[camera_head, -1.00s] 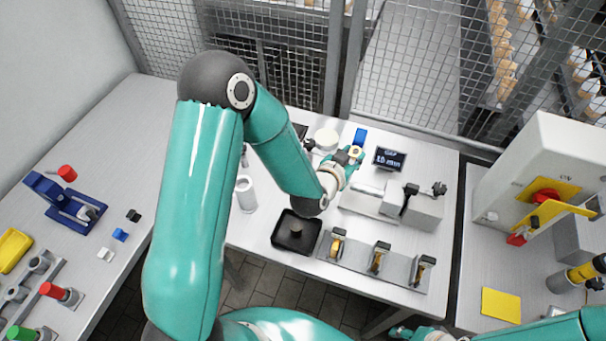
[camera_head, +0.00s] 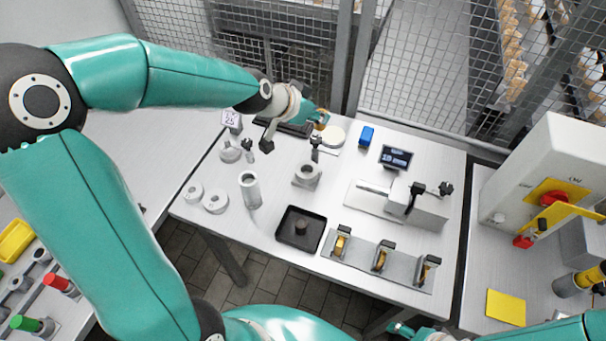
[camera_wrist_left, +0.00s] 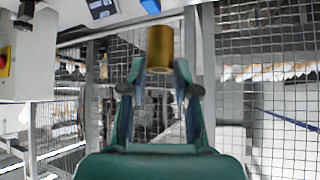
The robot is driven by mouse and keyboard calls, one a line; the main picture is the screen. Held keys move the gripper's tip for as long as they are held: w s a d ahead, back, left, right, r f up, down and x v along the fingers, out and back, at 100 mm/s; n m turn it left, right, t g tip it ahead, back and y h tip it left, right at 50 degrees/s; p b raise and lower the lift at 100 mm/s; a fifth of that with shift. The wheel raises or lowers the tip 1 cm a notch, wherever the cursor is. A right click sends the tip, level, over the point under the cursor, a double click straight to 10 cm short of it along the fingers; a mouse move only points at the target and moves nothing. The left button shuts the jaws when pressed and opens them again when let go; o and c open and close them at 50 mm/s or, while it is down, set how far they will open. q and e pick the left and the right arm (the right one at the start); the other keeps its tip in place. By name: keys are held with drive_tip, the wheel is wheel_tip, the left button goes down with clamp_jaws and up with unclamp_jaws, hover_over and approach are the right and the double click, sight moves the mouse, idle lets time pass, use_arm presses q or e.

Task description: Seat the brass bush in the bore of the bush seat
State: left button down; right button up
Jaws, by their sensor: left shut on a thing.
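The brass bush (camera_head: 321,125) is in my left gripper (camera_head: 317,116), above the back of the middle table. In the left wrist view the bush (camera_wrist_left: 160,45) stands as a brass cylinder between the fingertips of the left gripper (camera_wrist_left: 160,82), which is shut on it. The bush seat (camera_head: 307,175) appears to be the small grey block with a round bore, in front of the gripper and apart from the bush. A little of my right gripper (camera_head: 402,328) shows at the bottom edge; its jaws cannot be made out.
A dark upright clamp (camera_head: 315,147) stands between gripper and seat. A black tray (camera_head: 288,240), a rack (camera_head: 362,268) with several brass pieces, a grey cylinder (camera_head: 250,190) and a grey fixture (camera_head: 425,208) surround the seat. A wire fence (camera_head: 420,80) closes the back.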

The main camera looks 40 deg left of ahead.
use_arm(q)
drive_tip(key=s+a+r, duration=0.2)
drive_tip(key=b, duration=0.9)
approach(311, 168)
drive_tip(key=w+r, duration=0.2)
drive_tip(key=w, duration=0.2)
drive_tip(key=shift+g, duration=0.4)
drive_tip(key=f+b, duration=0.4)
drive_tip(key=f, duration=0.1)
drive_tip(key=shift+s+d, duration=0.2)
drive_tip(key=shift+d, duration=0.1)
drive_tip(key=shift+r, duration=0.1)
drive_tip(key=c, duration=0.9)
unclamp_jaws()
drive_tip(key=shift+o, duration=0.2)
